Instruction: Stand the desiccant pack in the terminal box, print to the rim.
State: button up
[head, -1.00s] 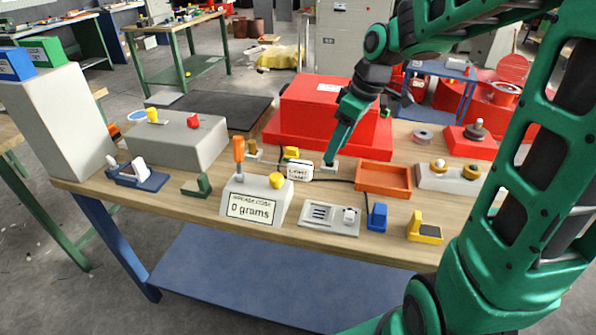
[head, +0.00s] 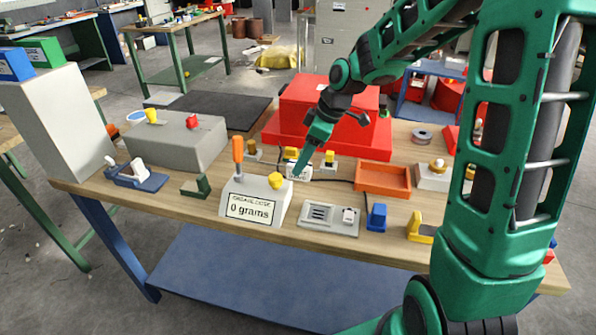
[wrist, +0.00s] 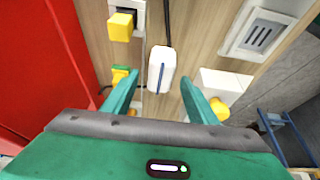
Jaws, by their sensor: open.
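The desiccant pack (head: 306,173) is a small white, rounded block on the bench, behind the scale. In the head view my gripper (head: 297,174) partly covers it and its printed face. In the wrist view the pack (wrist: 161,70) shows a dark blue stripe. My open, empty gripper (wrist: 160,84) points down at it, one finger on each side with gaps between. I cannot tell how far the fingertips reach down beside it. An orange open-topped box (head: 383,193), which looks like the terminal box, lies to the right, outside the wrist view.
The scale (head: 249,210), reading 0 grams, stands just in front of the pack. A slotted grey panel (head: 318,216) and a blue block (head: 376,217) lie front right. Yellow-topped blocks (head: 329,160) and a large red housing (head: 330,120) stand behind. A black cable (wrist: 167,20) runs near the pack.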

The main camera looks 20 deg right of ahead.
jog(key=x, duration=0.3)
jog(key=shift+w+f, duration=0.1)
jog(key=shift+f, duration=0.1)
jog(key=c, duration=1.3)
jog(key=shift+o, duration=0.2)
jog(key=shift+r, duration=0.1)
